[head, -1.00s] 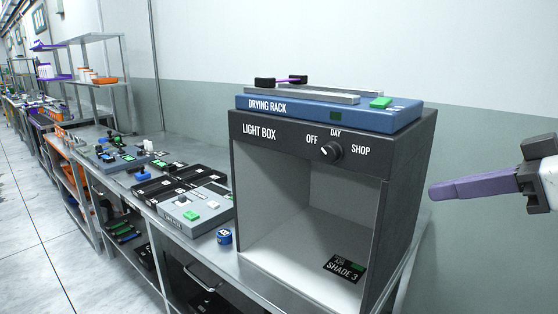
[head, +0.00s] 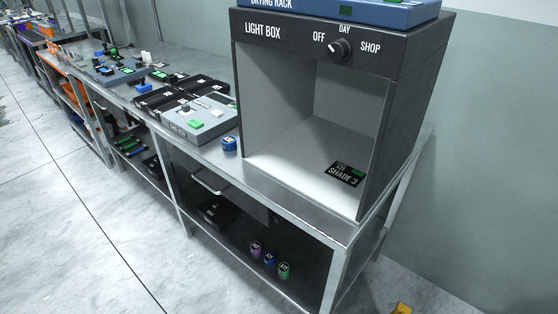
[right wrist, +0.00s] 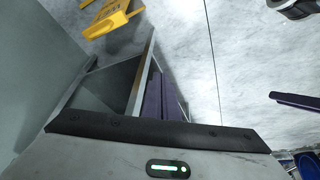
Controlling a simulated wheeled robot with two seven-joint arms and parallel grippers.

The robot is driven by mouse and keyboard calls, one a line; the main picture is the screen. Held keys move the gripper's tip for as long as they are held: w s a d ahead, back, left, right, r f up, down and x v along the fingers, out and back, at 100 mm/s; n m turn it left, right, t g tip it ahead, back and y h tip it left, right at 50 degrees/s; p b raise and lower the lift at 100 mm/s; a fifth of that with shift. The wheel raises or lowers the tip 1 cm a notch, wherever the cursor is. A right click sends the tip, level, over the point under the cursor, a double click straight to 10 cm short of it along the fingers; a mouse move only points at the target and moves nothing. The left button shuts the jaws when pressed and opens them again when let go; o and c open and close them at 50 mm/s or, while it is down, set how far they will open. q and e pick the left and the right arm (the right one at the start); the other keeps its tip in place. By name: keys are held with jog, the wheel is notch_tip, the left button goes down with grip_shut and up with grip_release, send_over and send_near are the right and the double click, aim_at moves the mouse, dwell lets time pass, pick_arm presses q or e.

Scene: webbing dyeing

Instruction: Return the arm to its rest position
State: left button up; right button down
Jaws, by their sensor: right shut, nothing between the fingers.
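My right gripper (right wrist: 165,98) shows in the right wrist view, its purple fingers together with nothing between them, partly hidden behind the dark bar of my wrist. It points down past a metal-framed structure toward the floor. Neither gripper shows in the head view. A purple bar (right wrist: 295,101) at the right edge of the right wrist view looks like a finger of my left gripper, but its jaw state cannot be made out.
The light box (head: 280,95) stands on the metal table (head: 300,228), with a shade 3 card (head: 344,174) inside and a blue drying rack (head: 370,14) on top. Several small jars stand on the lower shelf. A yellow object (right wrist: 112,18) is on the floor.

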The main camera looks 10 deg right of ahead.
jog(key=w+a+f+t+y, duration=0.1)
jog(key=a+f+t, duration=0.3)
jog(key=f, duration=0.6)
jog(key=shift+w+f+y, duration=0.15)
jog(key=shift+w+y, duration=0.25)
jog(key=shift+w, duration=0.2)
